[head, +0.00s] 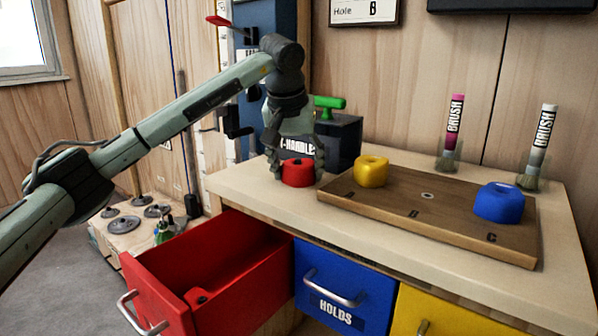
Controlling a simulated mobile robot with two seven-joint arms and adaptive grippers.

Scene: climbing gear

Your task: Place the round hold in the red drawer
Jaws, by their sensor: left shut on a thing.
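The red round hold (298,173) sits at the worktop's left part, just left of the wooden board. My left gripper (296,168) points down over it with its fingers around it, shut on it. The hold looks to be at worktop level; I cannot tell if it touches the surface. The red drawer (158,292) is pulled open below the worktop, to the left. My right gripper is not in view.
A wooden board (420,228) carries a yellow hold (371,171) and a blue hold (499,202). A black box (338,143) with a green T-handle stands behind the gripper. Two brushes stand at the back right. The blue drawer (322,280) and yellow drawer (440,315) are shut.

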